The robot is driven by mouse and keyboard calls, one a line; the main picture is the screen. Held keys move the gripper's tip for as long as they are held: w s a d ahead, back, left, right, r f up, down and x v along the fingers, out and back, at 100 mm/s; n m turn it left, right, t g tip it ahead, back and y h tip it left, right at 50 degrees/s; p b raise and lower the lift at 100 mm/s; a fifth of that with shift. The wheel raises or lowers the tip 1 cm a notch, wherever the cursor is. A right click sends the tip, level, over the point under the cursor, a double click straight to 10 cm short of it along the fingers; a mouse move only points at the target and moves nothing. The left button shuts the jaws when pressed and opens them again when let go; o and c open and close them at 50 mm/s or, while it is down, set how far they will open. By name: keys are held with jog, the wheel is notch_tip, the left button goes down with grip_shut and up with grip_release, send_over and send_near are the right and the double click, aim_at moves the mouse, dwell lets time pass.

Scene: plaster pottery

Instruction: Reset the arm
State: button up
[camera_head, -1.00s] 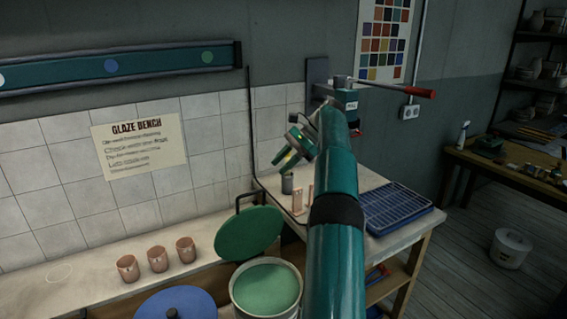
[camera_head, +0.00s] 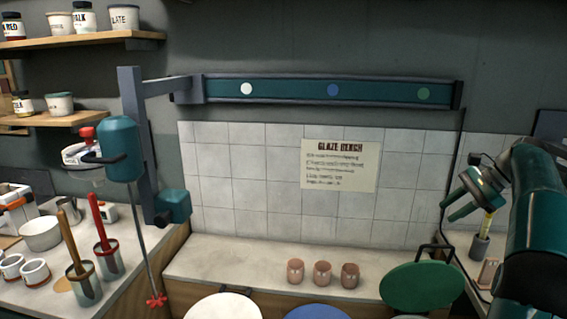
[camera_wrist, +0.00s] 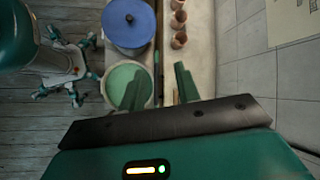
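My gripper (camera_head: 462,198) is at the right of the head view, raised in front of the tiled wall, at the end of my teal arm. Its two green fingers also show in the wrist view (camera_wrist: 167,82), with a gap between them and nothing held. The wrist view looks down past them at a bucket of green glaze (camera_wrist: 127,86) and a blue round lid (camera_wrist: 129,22). A grey cup (camera_head: 480,246) stands on the bench below the gripper, with a yellow stick-like part just above it. I cannot tell whether that part stands in the cup.
Three clay cups (camera_head: 322,273) stand in a row on the glaze bench (camera_head: 225,262). A teal rail (camera_head: 330,90) crosses the wall above. A mixer (camera_head: 122,150) and brush pots (camera_head: 84,285) are at left.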

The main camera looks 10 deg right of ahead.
jog(key=s+a+r+n+h, duration=0.2)
jog(key=s+a+n, duration=0.2)
jog(key=a, duration=0.9)
jog(key=s+a+r+n+h, duration=0.15)
jog(key=s+a+n, duration=0.25)
jog(key=a, duration=0.8)
jog(key=s+a+f+n+h, duration=0.1)
jog(key=s+a+f+n, duration=0.4)
jog(key=s, duration=0.4)
jog(key=s+a+f+n+t+h, duration=0.1)
jog(key=s+a+f+n, duration=0.3)
jog(key=s, duration=0.5)
notch_tip(320, 180, down, 3)
jog(key=shift+s+a+f+n+t+h, duration=0.15)
jog(key=shift+s+a+n+t+h, duration=0.2)
jog(key=shift+a+h, duration=0.55)
jog(key=shift+s+a+y, duration=0.1)
jog(key=shift+y, duration=0.15)
